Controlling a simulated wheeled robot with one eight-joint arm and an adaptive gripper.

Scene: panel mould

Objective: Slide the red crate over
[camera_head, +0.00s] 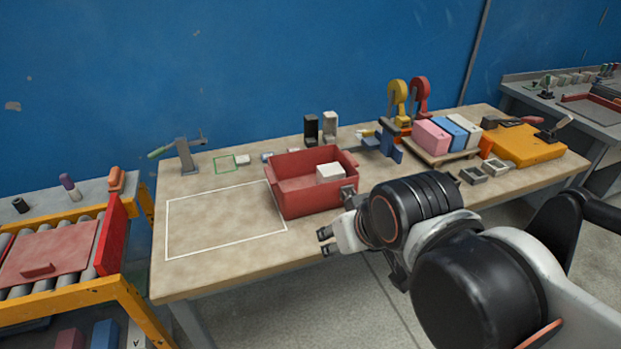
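The red crate (300,201) stands upright on the wooden workbench, right of a white outlined rectangle (205,249). Its left side lies at the right edge of that outline. A white block (330,172) sits inside the crate toward the right. My gripper (325,242) is at the front edge of the bench, to the right and in front of the crate. Its two fingertips point left and look slightly apart, with nothing seen between them. My arm comes in from the lower right. Whether the gripper touches the crate cannot be told; it appears apart from it.
The outlined area is bare. A clamp (185,157) stands at the back left. Black and white blocks (311,130) stand behind the crate. To the right are a blue vise (390,146), a tray of coloured blocks (447,157) and a yellow case (525,145). A roller conveyor (60,294) is at left.

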